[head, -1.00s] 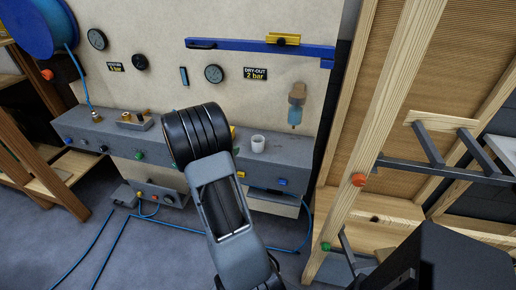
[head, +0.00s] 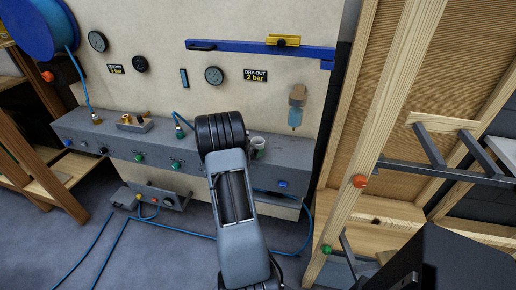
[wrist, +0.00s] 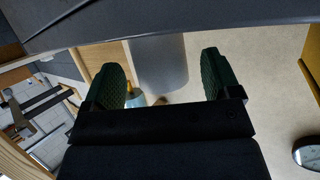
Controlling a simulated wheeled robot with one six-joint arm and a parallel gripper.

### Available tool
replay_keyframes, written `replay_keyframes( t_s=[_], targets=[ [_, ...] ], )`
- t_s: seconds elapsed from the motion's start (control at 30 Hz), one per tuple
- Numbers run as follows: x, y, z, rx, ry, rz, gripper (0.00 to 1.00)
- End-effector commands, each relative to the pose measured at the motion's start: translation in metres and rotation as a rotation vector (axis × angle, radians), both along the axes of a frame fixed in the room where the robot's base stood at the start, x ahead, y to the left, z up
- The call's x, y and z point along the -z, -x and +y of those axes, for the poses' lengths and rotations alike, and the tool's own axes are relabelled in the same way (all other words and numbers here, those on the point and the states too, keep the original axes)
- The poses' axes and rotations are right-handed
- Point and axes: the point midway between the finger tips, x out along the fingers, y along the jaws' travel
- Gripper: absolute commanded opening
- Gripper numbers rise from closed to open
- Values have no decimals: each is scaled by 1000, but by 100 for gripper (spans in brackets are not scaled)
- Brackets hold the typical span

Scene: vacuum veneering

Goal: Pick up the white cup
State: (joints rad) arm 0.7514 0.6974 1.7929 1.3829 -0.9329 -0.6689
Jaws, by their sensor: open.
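The white cup (head: 257,141) stands upright on the grey wall ledge, partly hidden behind my arm in the head view. In the wrist view, which is turned over, the cup (wrist: 158,62) shows as a pale grey cylinder against the ledge, between the two finger lines. My gripper (wrist: 161,68) is open, with one dark green finger to each side of the cup. Gaps show between the cup and both fingers. Whether the cup is fully between the pads in depth I cannot tell. In the head view my arm hides most of the gripper.
The grey ledge (head: 90,138) carries brass fittings (head: 133,122) and coloured knobs. A filter bottle (head: 296,107) hangs on the wall right of the cup. A blue bar (head: 235,46) is above. A wooden frame (head: 372,140) stands to the right.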

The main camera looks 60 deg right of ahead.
Motion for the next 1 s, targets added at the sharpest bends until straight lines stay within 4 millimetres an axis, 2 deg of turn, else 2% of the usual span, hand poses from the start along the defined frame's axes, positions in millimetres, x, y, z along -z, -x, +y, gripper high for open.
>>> replay_keyframes(
  t_s=[0.2, 0.5, 1.0],
  targets=[
    [8, 5, -21, 1, 0, -1, 83],
    [10, 5, -24, -1, 0, 0, 83],
    [9, 5, -23, 0, 0, 0, 36]
  ],
)
